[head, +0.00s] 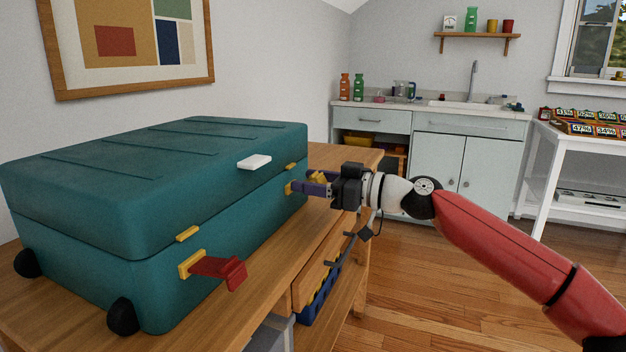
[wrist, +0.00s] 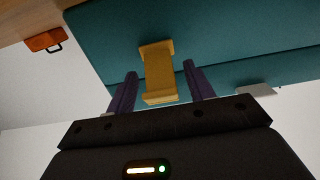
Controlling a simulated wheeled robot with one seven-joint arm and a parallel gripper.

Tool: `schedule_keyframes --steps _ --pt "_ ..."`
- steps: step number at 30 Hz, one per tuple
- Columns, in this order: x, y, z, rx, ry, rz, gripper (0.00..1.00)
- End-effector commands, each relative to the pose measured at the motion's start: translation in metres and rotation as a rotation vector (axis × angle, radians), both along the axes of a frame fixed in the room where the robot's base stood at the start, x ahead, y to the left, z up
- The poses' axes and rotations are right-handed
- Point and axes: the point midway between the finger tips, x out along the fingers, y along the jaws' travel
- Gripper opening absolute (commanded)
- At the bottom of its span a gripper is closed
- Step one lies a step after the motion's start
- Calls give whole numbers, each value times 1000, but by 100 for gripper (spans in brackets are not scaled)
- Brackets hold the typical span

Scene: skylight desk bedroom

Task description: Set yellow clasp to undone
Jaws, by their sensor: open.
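A closed teal suitcase (head: 225,212) lies on a wooden bench. The yellow clasp (head: 318,177) is at the right end of its front face and appears to stand out from the case. In the wrist view, the yellow clasp (wrist: 158,72) lies between my two purple fingers, with gaps on both sides. My gripper (head: 306,188) is open at the clasp; it also shows in the wrist view (wrist: 160,70). The fingers partly hide the clasp in the head view, so its exact angle is hard to tell. A red clasp (head: 220,269) sticks outward at the near end.
A white handle (head: 254,162) sits on the lid edge between the clasps. The wooden bench (head: 342,155) has an open drawer (head: 318,275) below my gripper. An orange object (wrist: 46,40) shows beyond the case. The floor to the right is clear.

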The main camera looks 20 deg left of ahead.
Motion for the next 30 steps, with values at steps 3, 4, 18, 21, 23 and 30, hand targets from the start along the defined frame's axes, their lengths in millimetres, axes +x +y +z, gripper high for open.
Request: schedule_keyframes --steps 3,4,18,21,23,30 --pt "0 1 0 0 0 -1 53" --pt "0 1 0 0 0 -1 53" --pt "0 0 0 1 0 -1 8" --pt "0 0 -4 12 0 0 8" --pt "0 0 -7 31 -1 0 8" --pt "-1 -1 -15 155 -11 2 8"
